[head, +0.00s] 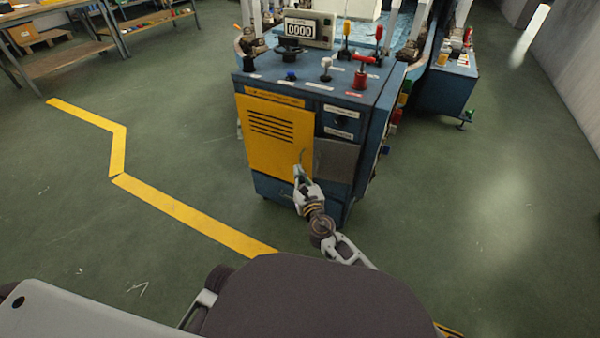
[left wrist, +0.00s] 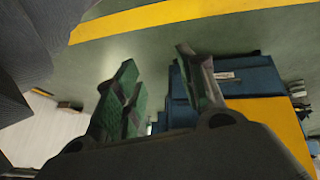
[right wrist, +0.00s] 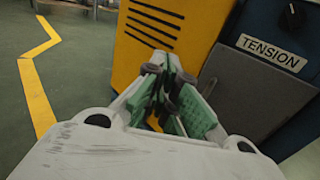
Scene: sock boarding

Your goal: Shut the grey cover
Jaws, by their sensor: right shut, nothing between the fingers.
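The grey cover (head: 337,160) is a dark grey panel on the front of the blue machine (head: 290,186), right of the yellow panel (head: 280,135). The cover also shows in the right wrist view (right wrist: 262,95), below the TENSION label. I cannot tell whether it lies fully flush. My right gripper (head: 299,168) is shut and empty, in front of the yellow panel near the cover's left edge; its green-padded fingers meet in the right wrist view (right wrist: 167,72). My left gripper (left wrist: 155,56) has its fingers apart and empty; it is not visible in the head view.
On the machine's top stand a counter display (head: 300,29), a red lever (head: 362,75) and other knobs. A yellow line (head: 190,213) runs across the green floor at left. A workbench (head: 75,50) stands far left. The floor at right is clear.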

